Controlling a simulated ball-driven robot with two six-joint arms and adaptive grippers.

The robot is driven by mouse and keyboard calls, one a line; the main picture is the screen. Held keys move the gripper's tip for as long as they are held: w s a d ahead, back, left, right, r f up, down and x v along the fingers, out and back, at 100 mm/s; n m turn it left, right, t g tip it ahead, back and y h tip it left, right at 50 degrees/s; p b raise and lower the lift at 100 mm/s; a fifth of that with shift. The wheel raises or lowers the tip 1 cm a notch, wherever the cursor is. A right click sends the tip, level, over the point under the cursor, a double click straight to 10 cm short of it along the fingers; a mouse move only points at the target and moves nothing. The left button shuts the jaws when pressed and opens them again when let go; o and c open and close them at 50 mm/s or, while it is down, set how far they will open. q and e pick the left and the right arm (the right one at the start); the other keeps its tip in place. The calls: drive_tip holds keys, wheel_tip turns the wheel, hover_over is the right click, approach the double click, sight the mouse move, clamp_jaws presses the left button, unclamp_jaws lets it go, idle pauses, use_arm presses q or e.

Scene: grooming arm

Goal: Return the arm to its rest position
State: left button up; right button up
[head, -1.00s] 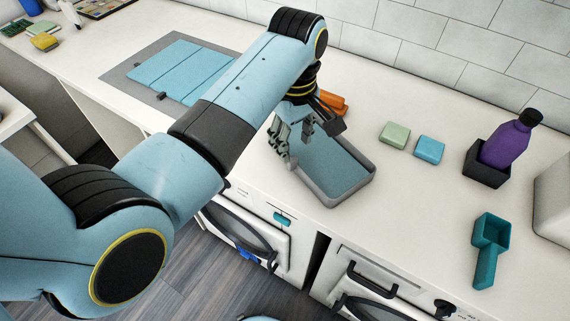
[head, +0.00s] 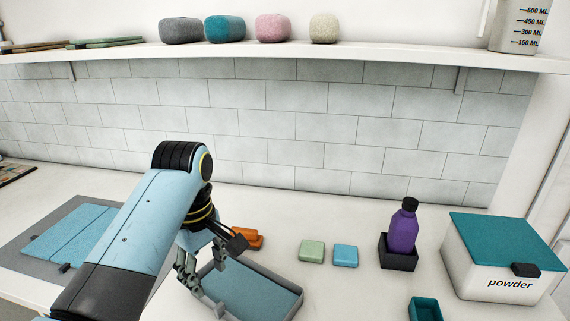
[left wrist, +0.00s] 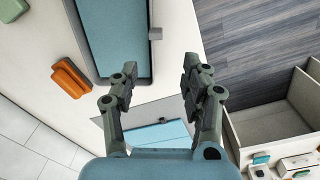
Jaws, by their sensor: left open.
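My left arm reaches in from the lower left in the head view. Its left gripper (head: 202,278) is over the left end of a grey tray with a blue inside (head: 292,309). In the left wrist view the gripper (left wrist: 157,80) has its fingers wide apart, with nothing between them. The tray's edge (left wrist: 151,62) shows just beyond the fingers. Part of the tray is hidden behind the gripper in the head view. My right gripper is not in view.
Orange (head: 247,239), green (head: 312,251) and blue (head: 345,256) blocks lie behind the tray. A purple bottle (head: 403,232) stands in a black holder. A powder box (head: 480,285) is at right. A folded blue cloth (head: 65,235) lies left. A shelf (head: 290,51) runs above.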

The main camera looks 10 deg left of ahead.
use_arm(q)
drive_tip(key=s+a+f+m+t, duration=0.15)
drive_tip(key=s+a+m, duration=0.4)
drive_tip(key=s, duration=0.55)
drive_tip(key=s+a+r+m+t, duration=0.1)
drive_tip(key=s+r+m, duration=0.25)
drive_tip(key=s, duration=0.25)
drive_tip(key=s+a+r+m+t, duration=0.1)
drive_tip(key=s+r+m, duration=0.25)
drive_tip(key=s, duration=0.35)
wheel_tip(320, 180, down, 41)
drive_tip(key=s+a+g+b, duration=0.2)
drive_tip(key=a+b, duration=0.1)
drive_tip(key=b, duration=1.1)
drive_tip(key=s+f+b, duration=0.5)
drive_tip(key=s+f, duration=0.4)
drive_tip(key=f, duration=0.4)
drive_tip(key=s+f+b, duration=0.5)
drive_tip(key=s+f, duration=0.4)
drive_tip(key=f, duration=0.4)
drive_tip(key=shift+s+a+f+g+y+b, duration=0.15)
drive_tip(key=shift+a+f+g+y+b, duration=0.2)
drive_tip(key=shift+a+f+y, duration=0.1)
